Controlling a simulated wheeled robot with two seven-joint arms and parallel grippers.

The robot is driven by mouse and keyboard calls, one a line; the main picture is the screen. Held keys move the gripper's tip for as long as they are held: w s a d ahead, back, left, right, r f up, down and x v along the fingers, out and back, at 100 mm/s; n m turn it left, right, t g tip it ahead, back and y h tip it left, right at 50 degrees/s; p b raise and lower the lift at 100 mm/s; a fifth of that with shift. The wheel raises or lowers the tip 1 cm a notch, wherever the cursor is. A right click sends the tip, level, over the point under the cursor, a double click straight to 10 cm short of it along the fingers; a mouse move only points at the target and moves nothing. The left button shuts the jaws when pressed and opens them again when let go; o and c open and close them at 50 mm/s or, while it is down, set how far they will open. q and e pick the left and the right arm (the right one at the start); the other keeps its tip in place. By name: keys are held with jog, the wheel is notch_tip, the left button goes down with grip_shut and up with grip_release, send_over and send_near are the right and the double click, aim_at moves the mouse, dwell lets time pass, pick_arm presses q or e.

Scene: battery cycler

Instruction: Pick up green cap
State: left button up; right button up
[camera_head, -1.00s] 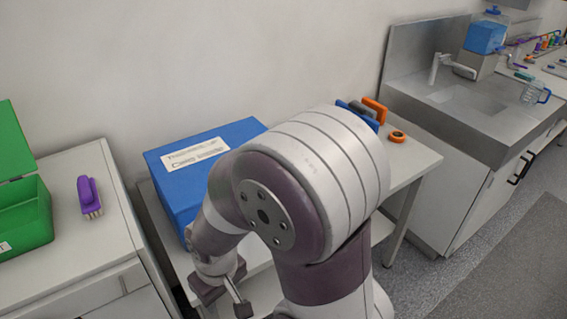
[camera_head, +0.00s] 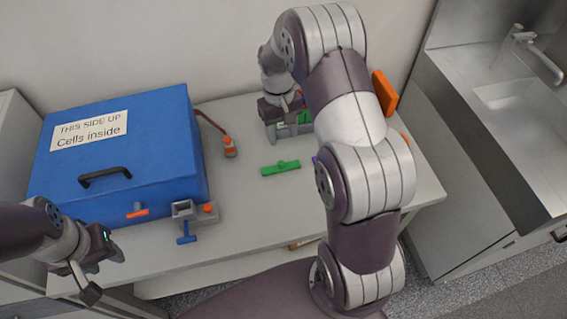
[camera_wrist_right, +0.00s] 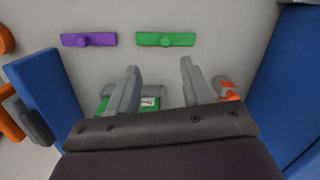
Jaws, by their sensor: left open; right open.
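The green cap (camera_head: 281,168) is a flat green bar with a small knob, lying on the white table in the head view. It also shows in the right wrist view (camera_wrist_right: 166,40), beyond my fingertips and beside a purple cap (camera_wrist_right: 88,40). My right gripper (camera_wrist_right: 160,66) is open and empty, pointing down, with the green cap just ahead of its fingers and apart from them. A green object with a white label (camera_wrist_right: 148,102) is partly hidden beneath it. My left gripper (camera_head: 106,275) is open and empty at the front left, far from the cap.
A blue box (camera_head: 120,150) fills the table's left side. A blue block (camera_wrist_right: 50,95) flanks my right gripper. The table's front middle is clear.

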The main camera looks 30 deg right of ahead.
aim_at(281, 162)
jog(key=f, duration=0.3)
jog(key=f+p, duration=0.1)
jog(key=f, duration=0.3)
jog(key=s+a+f, duration=0.1)
jog(key=f, duration=0.2)
jog(key=shift+f, duration=0.25)
grip_shut()
